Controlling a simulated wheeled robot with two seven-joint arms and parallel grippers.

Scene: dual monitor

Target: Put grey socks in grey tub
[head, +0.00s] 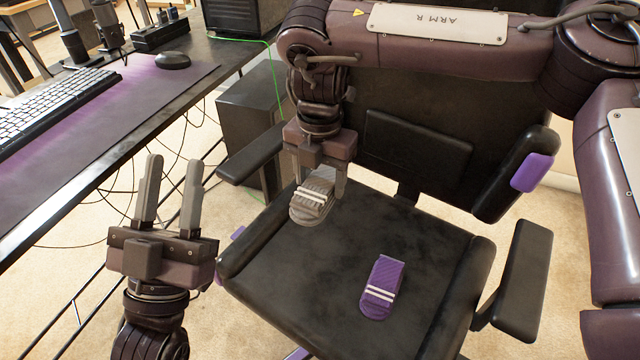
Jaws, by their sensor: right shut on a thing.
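The grey socks (312,197), a folded bundle with pale stripes, hang at the far left part of the chair seat. My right gripper (318,180) points down and is shut on them; I cannot tell whether they still touch the seat. My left gripper (172,190) points up with its fingers apart, empty, to the left of the chair and below the desk edge. No grey tub shows in this view.
Purple striped socks (381,288) lie on the black chair seat (300,262). The chair has armrests on both sides and a backrest behind my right arm. A desk (120,125) with keyboard (45,105) and mouse (173,60) stands at the left; cables hang below it.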

